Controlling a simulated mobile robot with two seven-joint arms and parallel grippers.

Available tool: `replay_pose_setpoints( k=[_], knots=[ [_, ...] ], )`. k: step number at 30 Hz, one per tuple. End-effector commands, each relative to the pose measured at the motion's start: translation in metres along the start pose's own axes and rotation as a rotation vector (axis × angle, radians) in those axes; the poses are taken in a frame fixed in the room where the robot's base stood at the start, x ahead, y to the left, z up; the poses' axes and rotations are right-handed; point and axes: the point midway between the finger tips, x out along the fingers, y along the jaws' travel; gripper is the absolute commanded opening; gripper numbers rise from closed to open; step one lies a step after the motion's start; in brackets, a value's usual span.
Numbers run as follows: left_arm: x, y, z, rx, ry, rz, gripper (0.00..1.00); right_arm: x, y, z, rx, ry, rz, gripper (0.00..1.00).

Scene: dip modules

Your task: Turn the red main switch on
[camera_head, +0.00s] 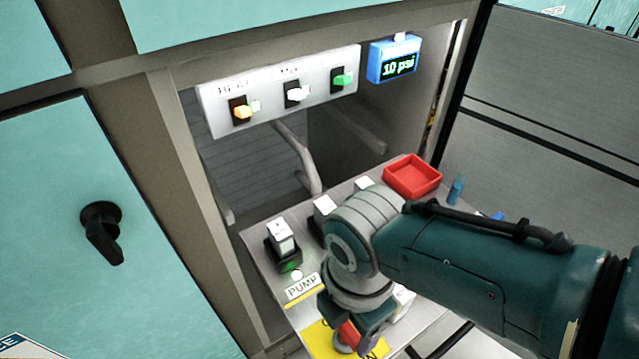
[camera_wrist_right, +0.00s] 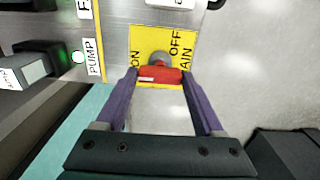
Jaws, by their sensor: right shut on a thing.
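The red main switch (camera_wrist_right: 160,74) sits on a yellow plate (camera_wrist_right: 147,40) in the right wrist view, with ON lettered at the left and OFF at the upper right. Its red handle lies crosswise in that view, between the two fingertips of my right gripper (camera_wrist_right: 160,78), which is shut on it. In the head view part of the red handle (camera_head: 349,333) shows below my right wrist, over the yellow plate (camera_head: 320,343). My arm hides much of the plate there. I cannot tell the switch's setting for certain. My left gripper is not in view.
A module with a green light (camera_head: 284,243) stands by the PUMP label (camera_head: 302,287). A red tray (camera_head: 413,177) lies at the panel's back right. Behind are a panel with coloured switches (camera_head: 280,92) and a blue 10 psi display (camera_head: 393,62). A teal door with a black handle (camera_head: 102,230) is at left.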

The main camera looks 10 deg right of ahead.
Motion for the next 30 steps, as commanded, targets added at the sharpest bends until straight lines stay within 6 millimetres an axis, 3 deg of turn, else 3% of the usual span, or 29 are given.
replay_pose_setpoints(
  k=[1,2,9,19,30],
  knots=[
    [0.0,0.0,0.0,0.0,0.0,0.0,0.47,0.001,0.0,0.0,-0.005,-0.001,0.0,0.14],
    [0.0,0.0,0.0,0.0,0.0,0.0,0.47,0.001,0.0,0.0,-0.005,-0.002,0.0,0.71],
    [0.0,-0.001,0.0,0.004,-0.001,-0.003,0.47,0.0,0.0,0.0,-0.003,-0.001,0.0,0.98],
    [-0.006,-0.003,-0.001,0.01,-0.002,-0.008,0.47,-0.008,0.0,0.0,-0.001,-0.001,0.0,1.0],
    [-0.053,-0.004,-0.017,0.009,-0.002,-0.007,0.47,-0.079,0.0,0.0,-0.002,-0.001,0.002,1.0]
  ],
)
